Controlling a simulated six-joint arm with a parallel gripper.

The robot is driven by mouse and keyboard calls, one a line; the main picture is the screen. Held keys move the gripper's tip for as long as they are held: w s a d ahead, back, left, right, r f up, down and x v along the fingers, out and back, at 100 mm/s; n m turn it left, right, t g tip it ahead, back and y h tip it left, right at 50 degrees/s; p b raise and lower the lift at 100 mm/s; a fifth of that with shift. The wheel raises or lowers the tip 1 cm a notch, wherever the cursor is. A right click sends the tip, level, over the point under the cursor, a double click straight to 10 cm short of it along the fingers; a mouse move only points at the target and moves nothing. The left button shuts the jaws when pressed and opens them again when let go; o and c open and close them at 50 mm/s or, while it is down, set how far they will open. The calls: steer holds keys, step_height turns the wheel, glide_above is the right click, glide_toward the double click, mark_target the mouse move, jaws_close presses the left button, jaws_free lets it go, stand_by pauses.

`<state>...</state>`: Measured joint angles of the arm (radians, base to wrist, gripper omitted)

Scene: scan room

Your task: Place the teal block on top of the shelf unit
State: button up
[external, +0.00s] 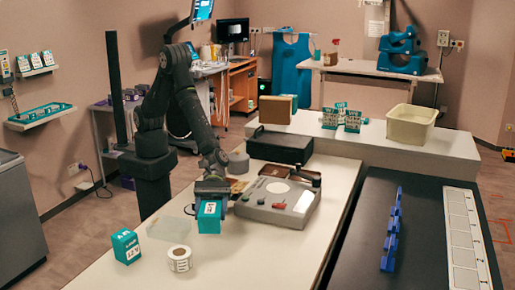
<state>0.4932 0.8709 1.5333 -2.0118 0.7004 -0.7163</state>
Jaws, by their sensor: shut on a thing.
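My gripper (212,188) is above the near white table, pointing down and shut on a teal block (209,221). The block has a pale label on its face and hangs below the jaws. I cannot tell whether its underside touches the table. A similar teal box (126,247) with a white label stands to the left, near the table's edge. I cannot tell for certain which piece is the shelf unit. A wooden unit with shelves (242,84) stands against the back wall, and a grey shelved stand (104,108) is behind my arm.
A grey device (270,209) with a round plate sits just right of the block. A label roll (180,259) and a clear tray (167,229) are left of it. A black case (280,147) is farther back. The table's front right is clear.

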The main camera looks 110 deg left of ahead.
steer(key=s+d+r, duration=0.4)
steer(key=s+r, duration=0.2)
steer(key=s, duration=0.3)
steer(key=w+a+n+t+y, duration=0.25)
steer(key=w+a, duration=0.25)
steer(key=a, duration=0.7)
steer(key=w+a+n+t+y, duration=0.1)
steer(key=w+a+n+t, duration=0.3)
steer(key=a, duration=0.9)
steer(key=a+f+n+t+y, duration=0.1)
steer(key=a+n+y, duration=0.2)
steer(key=a, duration=1.9)
steer(key=shift+w+a+y, duration=0.25)
steer(key=shift+w+y, duration=0.1)
steer(key=shift+y, duration=0.7)
steer(key=shift+d+n, duration=0.1)
steer(key=shift+n, duration=0.15)
